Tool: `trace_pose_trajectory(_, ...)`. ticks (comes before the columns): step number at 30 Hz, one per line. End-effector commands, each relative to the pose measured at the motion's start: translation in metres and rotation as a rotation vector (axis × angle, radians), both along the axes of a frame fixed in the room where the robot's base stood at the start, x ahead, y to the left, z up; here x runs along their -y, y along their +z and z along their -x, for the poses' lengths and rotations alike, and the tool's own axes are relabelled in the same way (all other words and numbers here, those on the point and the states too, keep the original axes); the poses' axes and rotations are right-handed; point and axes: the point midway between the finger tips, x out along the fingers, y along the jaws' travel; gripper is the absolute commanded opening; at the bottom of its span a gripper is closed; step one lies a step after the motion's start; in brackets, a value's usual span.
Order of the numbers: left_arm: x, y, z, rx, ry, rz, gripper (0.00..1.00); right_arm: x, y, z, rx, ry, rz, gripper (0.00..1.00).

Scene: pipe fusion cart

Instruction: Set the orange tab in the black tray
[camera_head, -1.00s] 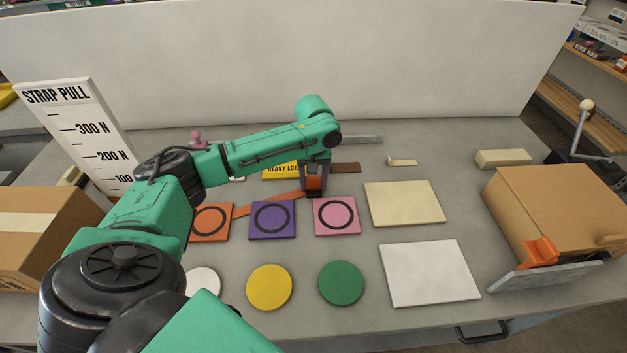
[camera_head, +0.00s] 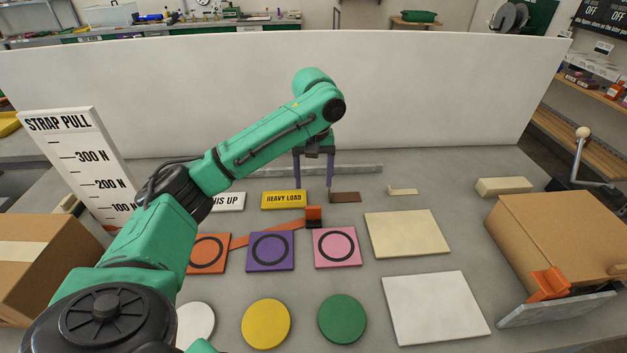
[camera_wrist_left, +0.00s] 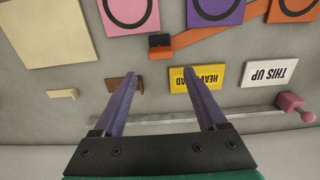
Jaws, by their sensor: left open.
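The orange tab (camera_head: 313,213) sits at the end of a long orange strap (camera_head: 270,233), behind the pink square. A small black piece, apparently the black tray (camera_head: 315,223), is right at the tab; its inside is too small to make out. In the left wrist view the tab (camera_wrist_left: 159,40) and the black piece (camera_wrist_left: 160,53) show together at the strap's end. My left gripper (camera_head: 314,187) is open and empty, raised above and behind the tab, its fingers apart from it. The wrist view shows the gap between its fingertips (camera_wrist_left: 161,73) empty. My right gripper is not in view.
Orange, purple and pink (camera_head: 337,247) ringed squares lie in front. A yellow HEAVY LOAD sign (camera_head: 284,199), a brown strip (camera_head: 345,197) and a grey bar (camera_head: 360,169) lie nearby. Cardboard boxes (camera_head: 560,235) stand at both sides. A white panel (camera_head: 420,90) stands behind.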

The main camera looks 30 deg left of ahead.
Motion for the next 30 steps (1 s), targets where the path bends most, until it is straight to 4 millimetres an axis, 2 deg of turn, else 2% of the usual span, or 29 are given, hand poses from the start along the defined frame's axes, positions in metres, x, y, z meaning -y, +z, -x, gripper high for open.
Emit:
trace_pose_trajectory(2,0.000,0.006,0.000,-0.001,-0.057,0.000,0.53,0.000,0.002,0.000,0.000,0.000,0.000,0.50)
trace_pose_trajectory(5,0.000,0.016,0.000,-0.001,-0.298,-0.001,0.53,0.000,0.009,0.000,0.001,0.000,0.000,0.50)
trace_pose_trajectory(12,-0.001,0.040,0.000,0.000,-1.230,0.000,0.53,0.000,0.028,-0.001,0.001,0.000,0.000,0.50)
trace_pose_trajectory(15,-0.001,0.044,0.000,0.000,-1.471,-0.001,0.53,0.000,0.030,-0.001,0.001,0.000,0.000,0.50)
trace_pose_trajectory(17,-0.001,0.044,0.000,-0.001,-1.542,0.000,0.53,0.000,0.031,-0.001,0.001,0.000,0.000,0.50)
trace_pose_trajectory(20,-0.001,0.031,0.001,-0.005,-1.573,0.003,0.53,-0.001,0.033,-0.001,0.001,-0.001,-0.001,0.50)
trace_pose_trajectory(27,-0.001,-0.028,0.001,-0.006,-1.569,0.002,0.53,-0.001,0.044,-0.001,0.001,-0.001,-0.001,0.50)
trace_pose_trajectory(30,-0.001,-0.044,0.000,-0.003,-1.568,0.001,0.53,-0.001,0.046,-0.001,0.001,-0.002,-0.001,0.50)
